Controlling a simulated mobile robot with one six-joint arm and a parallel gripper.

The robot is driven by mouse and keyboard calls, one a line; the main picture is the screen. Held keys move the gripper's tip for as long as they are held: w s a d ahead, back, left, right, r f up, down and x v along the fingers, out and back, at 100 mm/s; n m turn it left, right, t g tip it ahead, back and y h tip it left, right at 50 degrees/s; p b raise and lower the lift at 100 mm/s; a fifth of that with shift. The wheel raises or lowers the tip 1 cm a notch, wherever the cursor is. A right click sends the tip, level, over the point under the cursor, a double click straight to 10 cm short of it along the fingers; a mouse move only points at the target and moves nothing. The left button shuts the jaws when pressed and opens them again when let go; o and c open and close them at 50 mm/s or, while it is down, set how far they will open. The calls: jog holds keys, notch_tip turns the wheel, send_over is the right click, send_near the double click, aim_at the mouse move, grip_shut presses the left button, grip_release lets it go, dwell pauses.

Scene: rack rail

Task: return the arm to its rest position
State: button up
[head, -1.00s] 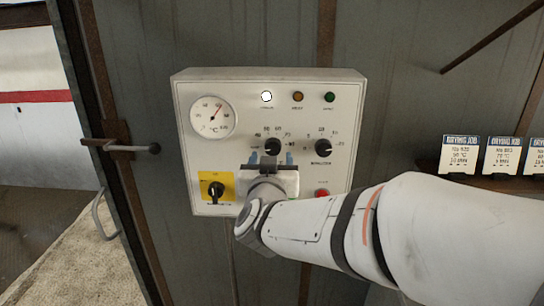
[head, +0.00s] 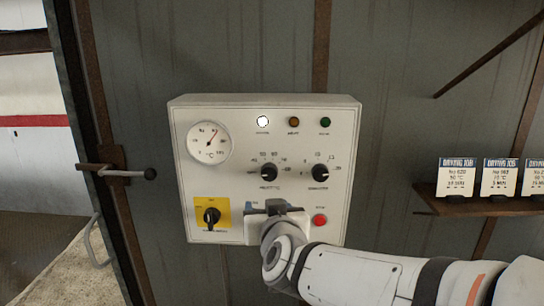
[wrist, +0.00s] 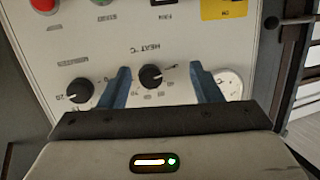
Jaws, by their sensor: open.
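My gripper (head: 275,207) is in front of the lower middle of a pale control panel (head: 335,225), below the heat knob (head: 269,172). In the wrist view its two blue fingers (wrist: 160,70) are apart, with nothing between them. The heat knob (wrist: 150,76) shows beyond the gap, and the fingers look clear of it. My white arm reaches in from the lower right. It hides part of the panel's lower edge.
The panel also has a gauge (head: 209,143), a second knob (head: 320,172), a yellow-backed switch (head: 211,214) and a red button (head: 319,220). A shelf (head: 470,207) with several cards is at the right. A door handle (head: 125,173) sticks out at the left.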

jog(key=s+d+f+g, duration=0.6)
jog(key=s+f, duration=0.1)
jog(key=f, duration=0.1)
jog(key=shift+d+f+n+b, duration=0.15)
jog(key=shift+d+n+b, duration=0.05)
jog(key=shift+n+b, duration=0.15)
jog(key=s+d+f+g+h, duration=0.1)
jog(key=s+d+f+g, duration=0.1)
jog(key=s+d, duration=0.1)
jog(key=s+d+f+m+g+h, duration=0.1)
jog(key=s+d+g, duration=0.1)
jog(key=s+d, duration=0.1)
jog(key=s+d+f+m+g+h, duration=0.1)
jog(key=s+d+f+g, duration=0.1)
jog(key=s, duration=0.3)
jog(key=shift+s+d+f+m, duration=0.15)
jog(key=shift+d+f, duration=0.05)
jog(key=shift+d, duration=0.25)
jog(key=shift+s+d+f+m, duration=0.1)
jog(key=shift+d+f, duration=0.05)
jog(key=shift+d, duration=0.3)
